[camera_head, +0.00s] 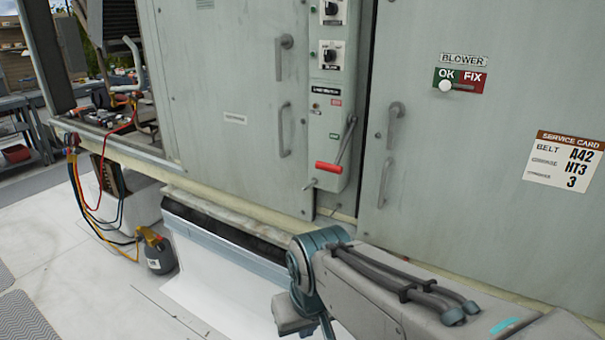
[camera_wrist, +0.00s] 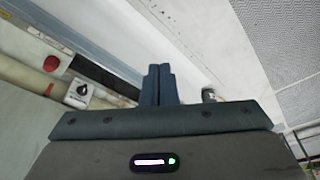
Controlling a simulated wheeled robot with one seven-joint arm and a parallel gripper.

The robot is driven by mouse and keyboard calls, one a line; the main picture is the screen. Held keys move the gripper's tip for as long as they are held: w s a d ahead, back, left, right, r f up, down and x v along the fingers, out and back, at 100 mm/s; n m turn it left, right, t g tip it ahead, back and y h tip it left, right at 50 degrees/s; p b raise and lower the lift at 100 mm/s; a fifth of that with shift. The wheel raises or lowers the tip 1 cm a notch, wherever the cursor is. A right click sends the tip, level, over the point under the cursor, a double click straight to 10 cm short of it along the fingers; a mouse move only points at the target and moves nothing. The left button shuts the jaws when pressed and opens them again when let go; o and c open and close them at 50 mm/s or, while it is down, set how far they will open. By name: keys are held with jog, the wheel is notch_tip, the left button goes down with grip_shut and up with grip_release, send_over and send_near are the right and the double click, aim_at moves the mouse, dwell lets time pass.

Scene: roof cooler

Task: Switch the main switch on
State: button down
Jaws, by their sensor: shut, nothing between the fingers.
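The main switch is a grey lever with a red grip (camera_head: 328,167) on the narrow switch panel (camera_head: 325,120) in the head view. Its arm slants down and left, so the red grip sits low on the panel, below a small red label and a green label. My gripper (camera_wrist: 159,84) shows in the wrist view with its two dark fingers together and nothing between them. In the head view my gripper is mostly out of sight at the bottom edge, below and apart from the lever. A small red round part (camera_wrist: 52,63) shows at the left of the wrist view.
Two rotary knobs (camera_head: 331,54) sit above the lever. Door handles (camera_head: 285,130) (camera_head: 388,182) flank the panel. A ledge (camera_head: 240,215) runs below the cabinet. The white roof floor in front is mostly clear.

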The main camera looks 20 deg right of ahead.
jog(key=shift+d, duration=0.1)
jog(key=w+d+n+g+h+p, duration=0.2)
jog(key=w+d+n+h, duration=0.3)
jog(key=d, duration=0.3)
jog(key=w+d+n+g+h+p, duration=0.25)
jog(key=d+n+h, duration=0.25)
jog(key=d+h, duration=0.25)
jog(key=w+a+r+n+t+h+p, duration=0.1)
jog(key=w+a+n+t+h, duration=0.1)
jog(key=w+n+t, duration=0.5)
jog(key=w+a+r+n+t+h+p, duration=0.1)
jog(key=w+a+n+t+h, duration=0.1)
jog(key=w+n+t, duration=0.5)
jog(key=w+n, duration=0.1)
jog(key=w, duration=0.5)
jog(key=shift+w+n+t, duration=0.35)
jog(key=shift+w+n, duration=0.05)
